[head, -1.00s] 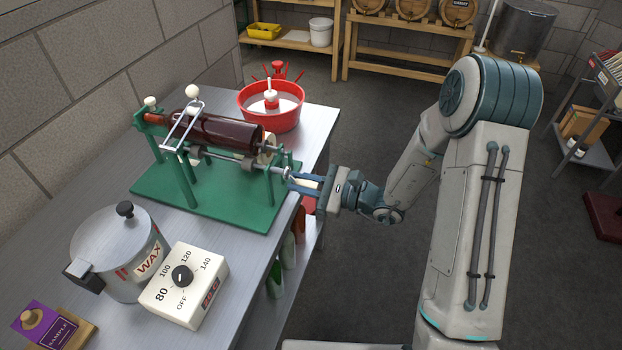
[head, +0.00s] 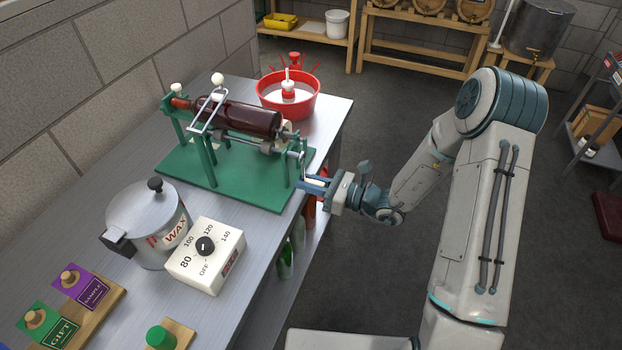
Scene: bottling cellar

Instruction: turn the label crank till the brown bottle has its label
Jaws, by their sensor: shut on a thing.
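The brown bottle (head: 243,117) lies on its side on the green labelling machine (head: 232,188), under a metal bar frame with a white knob. The side I see is plain dark brown glass. A pale roll (head: 287,127) shows partly at the machine's right end. The label crank (head: 303,163) is at that same end, its arm pointing down. My gripper (head: 315,184) reaches in from the right and is shut on the crank's pale handle, which the fingers partly hide.
A red tub (head: 313,106) stands behind the machine. In front are a WAX pot (head: 128,216), a white dial box (head: 192,276), purple and green label blocks (head: 118,290) and a green-topped piece (head: 161,338). Bottles (head: 285,262) stand below the bench edge. Floor right of the bench is open.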

